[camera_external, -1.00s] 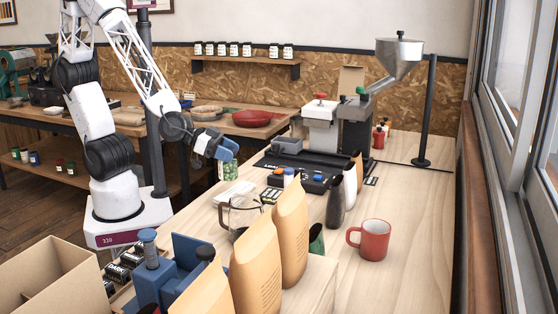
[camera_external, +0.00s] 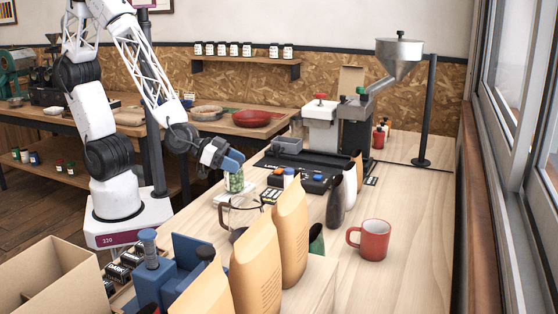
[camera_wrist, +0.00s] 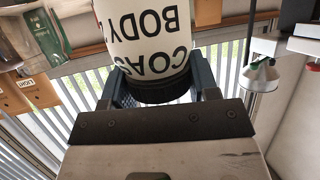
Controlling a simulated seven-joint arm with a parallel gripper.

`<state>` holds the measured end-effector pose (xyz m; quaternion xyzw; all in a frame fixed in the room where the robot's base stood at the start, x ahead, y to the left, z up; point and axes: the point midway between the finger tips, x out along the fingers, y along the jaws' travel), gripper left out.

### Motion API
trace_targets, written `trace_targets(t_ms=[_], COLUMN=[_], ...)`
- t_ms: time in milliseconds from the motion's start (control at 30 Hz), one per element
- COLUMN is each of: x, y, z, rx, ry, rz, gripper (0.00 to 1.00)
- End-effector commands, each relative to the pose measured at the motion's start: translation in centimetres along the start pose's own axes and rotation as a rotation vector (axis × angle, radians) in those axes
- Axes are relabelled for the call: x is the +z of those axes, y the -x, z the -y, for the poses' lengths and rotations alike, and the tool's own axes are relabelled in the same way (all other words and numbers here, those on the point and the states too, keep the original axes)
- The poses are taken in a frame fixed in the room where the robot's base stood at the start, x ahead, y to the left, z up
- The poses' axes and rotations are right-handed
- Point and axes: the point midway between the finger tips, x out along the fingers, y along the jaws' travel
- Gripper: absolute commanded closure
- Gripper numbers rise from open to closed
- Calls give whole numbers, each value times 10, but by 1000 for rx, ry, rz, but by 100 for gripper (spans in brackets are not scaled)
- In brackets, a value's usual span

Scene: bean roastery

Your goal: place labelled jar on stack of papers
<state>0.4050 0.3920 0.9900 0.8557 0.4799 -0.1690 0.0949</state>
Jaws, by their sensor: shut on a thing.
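My gripper (camera_external: 231,161) points down and to the right and is shut on the labelled jar (camera_external: 235,182). In the wrist view the jar (camera_wrist: 150,45) shows a white label with big black letters, upside down, and a dark end between the fingers.
A glass jug (camera_external: 240,216) stands just in front of the papers. Tan paper bags (camera_external: 291,235) stand nearer the camera. A black tray with small items (camera_external: 308,181) lies to the right. A red mug (camera_external: 374,241) stands on clear table at the right.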

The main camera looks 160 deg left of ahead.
Motion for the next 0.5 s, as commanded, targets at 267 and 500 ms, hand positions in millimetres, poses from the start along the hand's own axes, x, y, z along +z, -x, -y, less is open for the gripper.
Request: trace_targets(t_ms=[267, 500], x=[5, 7], y=[-2, -3], z=[0, 0], rx=[0, 0], ry=[0, 0], rz=[0, 1], gripper=[75, 75])
